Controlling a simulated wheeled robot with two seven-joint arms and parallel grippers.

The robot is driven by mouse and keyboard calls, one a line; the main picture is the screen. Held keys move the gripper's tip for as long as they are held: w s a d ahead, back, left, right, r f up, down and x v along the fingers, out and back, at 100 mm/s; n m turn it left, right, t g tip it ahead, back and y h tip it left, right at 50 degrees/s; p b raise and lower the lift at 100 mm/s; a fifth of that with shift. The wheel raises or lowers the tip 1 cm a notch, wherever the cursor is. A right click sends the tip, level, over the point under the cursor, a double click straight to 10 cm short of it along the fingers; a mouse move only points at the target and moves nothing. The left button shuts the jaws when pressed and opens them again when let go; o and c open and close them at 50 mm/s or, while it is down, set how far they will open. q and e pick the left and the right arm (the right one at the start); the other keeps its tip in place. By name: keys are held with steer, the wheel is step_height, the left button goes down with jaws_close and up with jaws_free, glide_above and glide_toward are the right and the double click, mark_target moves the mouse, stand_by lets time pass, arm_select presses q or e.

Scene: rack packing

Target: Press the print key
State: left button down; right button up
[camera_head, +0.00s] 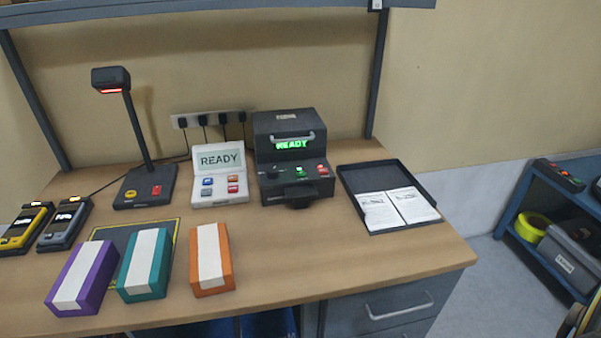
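A dark printer-like machine (285,130) stands at the back middle of the desk, its display lit green with "READY". Its sloped front has a green key (299,172), a red key (322,168) and a dark knob. The key labels are too small to read, so I cannot tell which is the print key. Neither gripper is in view.
Purple (104,278), teal (160,262) and orange (227,262) boxes stand at the front. A scanner stand (147,180) and two handheld devices (64,222) are left. A black tray (348,183) with papers is right. Desk between the orange box and tray is clear.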

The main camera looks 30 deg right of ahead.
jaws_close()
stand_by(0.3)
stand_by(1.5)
